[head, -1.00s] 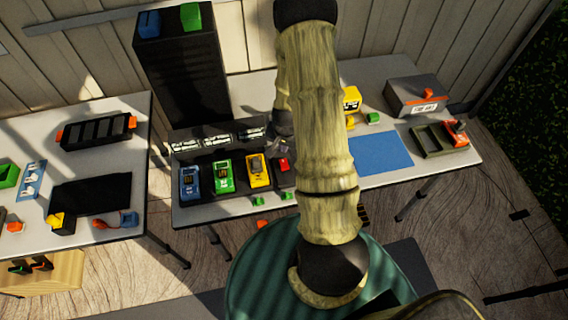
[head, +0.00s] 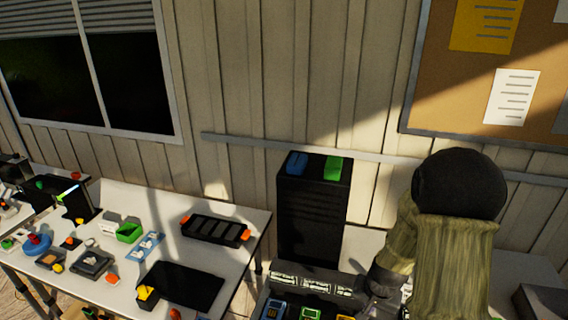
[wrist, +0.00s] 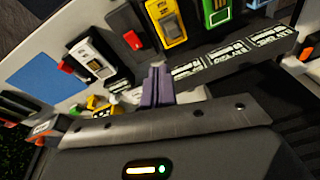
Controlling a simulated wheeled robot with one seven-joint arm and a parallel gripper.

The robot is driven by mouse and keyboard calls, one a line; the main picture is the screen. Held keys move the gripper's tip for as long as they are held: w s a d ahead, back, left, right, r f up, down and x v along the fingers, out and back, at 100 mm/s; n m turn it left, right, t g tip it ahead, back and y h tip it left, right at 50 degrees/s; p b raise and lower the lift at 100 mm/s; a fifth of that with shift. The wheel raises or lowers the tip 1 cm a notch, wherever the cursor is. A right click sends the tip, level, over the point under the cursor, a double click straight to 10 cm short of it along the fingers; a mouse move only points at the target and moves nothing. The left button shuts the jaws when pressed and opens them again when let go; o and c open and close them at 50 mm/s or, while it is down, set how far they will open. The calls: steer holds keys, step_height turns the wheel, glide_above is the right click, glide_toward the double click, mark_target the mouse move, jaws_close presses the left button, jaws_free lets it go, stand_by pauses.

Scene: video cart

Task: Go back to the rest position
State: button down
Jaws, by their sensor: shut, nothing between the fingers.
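My gripper (wrist: 156,84) is shut and empty in the wrist view, its narrow purple-grey fingers pressed together. It is close to the table with the device rack, near the row of white printed labels (wrist: 240,51). A yellow device (wrist: 168,22) and a green device (wrist: 216,12) stand beyond the fingers. In the head view my bent arm fills the lower right, and the gripper end is mostly cut off at the bottom edge.
A black tower (head: 313,215) carries a blue block (head: 298,164) and a green block (head: 333,168) behind the rack. The left table (head: 225,275) holds a black tray (head: 215,229) and a dark mat (head: 182,284). A blue mat (wrist: 47,78) shows in the wrist view.

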steer(key=s+a+r+n, duration=0.5)
steer(key=s+a+r, duration=0.2)
steer(key=s+r, duration=0.3)
step_height(320, 180, up, 2)
steer(key=shift+s+r+n, duration=0.1)
steer(key=shift+s+n, duration=0.1)
steer(key=shift+n, duration=0.1)
